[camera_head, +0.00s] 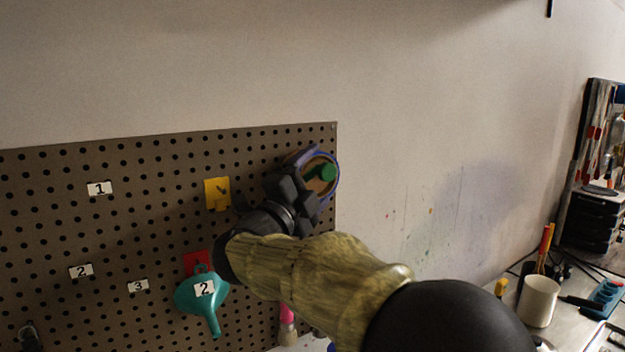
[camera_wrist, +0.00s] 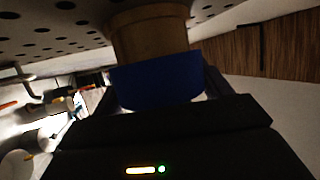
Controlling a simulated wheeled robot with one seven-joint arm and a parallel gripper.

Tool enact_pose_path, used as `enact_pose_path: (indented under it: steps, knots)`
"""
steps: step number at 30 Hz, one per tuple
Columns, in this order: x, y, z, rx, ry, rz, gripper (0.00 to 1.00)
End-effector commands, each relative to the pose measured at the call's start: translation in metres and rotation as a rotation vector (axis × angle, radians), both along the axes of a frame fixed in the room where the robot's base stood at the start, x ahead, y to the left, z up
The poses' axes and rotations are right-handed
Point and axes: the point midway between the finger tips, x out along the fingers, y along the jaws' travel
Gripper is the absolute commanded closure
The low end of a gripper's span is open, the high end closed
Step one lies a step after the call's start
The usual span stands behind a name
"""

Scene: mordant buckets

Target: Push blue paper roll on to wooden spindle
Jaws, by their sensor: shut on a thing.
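The blue paper roll (camera_head: 336,189) is at the upper right of the pegboard in the head view, with a brown inside and a green stub (camera_head: 328,172) in its open end. My gripper (camera_head: 300,189) is shut on the roll from the left and below, hiding part of it. In the wrist view the blue band (camera_wrist: 155,85) sits between my two dark fingers. A brown cylinder (camera_wrist: 150,35) runs from it towards the pegboard. I cannot tell whether this is the wooden spindle or part of the roll, nor how far the roll is seated.
The pegboard (camera_head: 140,230) carries number labels, a yellow tag (camera_head: 217,194), a red tag (camera_head: 196,262) and a teal funnel (camera_head: 203,297). A brush with a pink handle (camera_head: 287,315) hangs below. A counter at right holds a white cup (camera_head: 538,301).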

Motion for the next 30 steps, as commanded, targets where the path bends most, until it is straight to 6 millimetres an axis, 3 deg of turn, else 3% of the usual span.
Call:
enact_pose_path:
  steps: [30]
  knots:
    - [-0.028,-0.019,-0.001,0.001,-0.001,-0.001,0.47]
